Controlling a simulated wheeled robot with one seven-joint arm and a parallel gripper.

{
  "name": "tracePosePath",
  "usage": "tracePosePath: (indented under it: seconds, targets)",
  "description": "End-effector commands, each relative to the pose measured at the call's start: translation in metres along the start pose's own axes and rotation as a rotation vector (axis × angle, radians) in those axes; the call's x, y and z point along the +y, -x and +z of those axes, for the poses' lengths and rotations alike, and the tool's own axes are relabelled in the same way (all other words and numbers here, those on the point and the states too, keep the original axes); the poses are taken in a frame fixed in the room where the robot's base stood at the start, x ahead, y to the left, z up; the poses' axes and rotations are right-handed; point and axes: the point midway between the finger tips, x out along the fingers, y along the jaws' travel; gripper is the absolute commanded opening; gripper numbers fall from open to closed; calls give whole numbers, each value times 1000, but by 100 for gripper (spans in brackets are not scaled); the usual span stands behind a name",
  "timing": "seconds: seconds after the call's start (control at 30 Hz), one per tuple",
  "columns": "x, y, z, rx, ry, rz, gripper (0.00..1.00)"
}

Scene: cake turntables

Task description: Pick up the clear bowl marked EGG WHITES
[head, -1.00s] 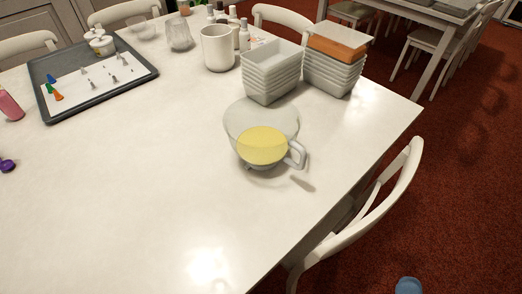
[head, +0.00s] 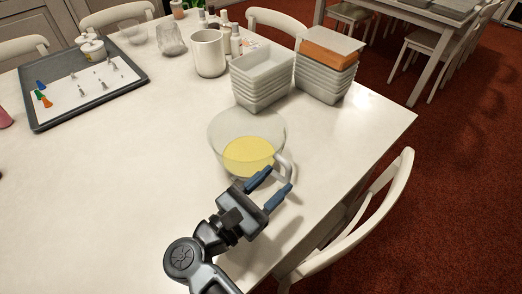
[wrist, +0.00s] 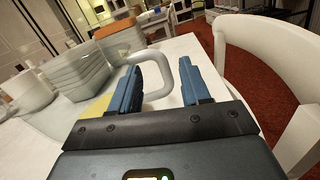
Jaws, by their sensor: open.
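A clear bowl (head: 221,128) with yellow liquid (head: 248,154) in it and a pale handle on its right side stands on the white table. No EGG WHITES marking can be read on it. My gripper (head: 275,185) is at the front right of the bowl in the head view, its blue fingers apart and pointing at the handle. In the wrist view, the handle (wrist: 158,82) lies ahead, nearer the left finger of my gripper (wrist: 164,90). I cannot tell whether it is between the fingertips or just beyond them.
Stacked grey-white containers (head: 262,80) stand close behind the bowl, beside another stack with an orange top (head: 327,52). A white mug (head: 209,53) is further back. A dark tray (head: 87,97) lies at left. A chair (head: 372,215) stands at the table's right edge. The table's left middle is clear.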

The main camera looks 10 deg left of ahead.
Motion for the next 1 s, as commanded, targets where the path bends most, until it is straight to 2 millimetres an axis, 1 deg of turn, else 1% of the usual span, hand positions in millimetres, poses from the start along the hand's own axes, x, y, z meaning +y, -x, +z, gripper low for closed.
tracePosePath:
  seconds: [0.1,0.2,0.47,0.7,0.8,1.0]
  targets:
    - [3,8,-12,60,-4,-15,47]
    - [3,6,-17,80,-4,-22,47]
    - [2,-19,-20,82,-4,-24,47]
    - [1,-53,-21,81,-3,-24,47]
    - [1,-63,-23,82,-2,-23,47]
    - [1,-67,-25,82,-3,-20,47]
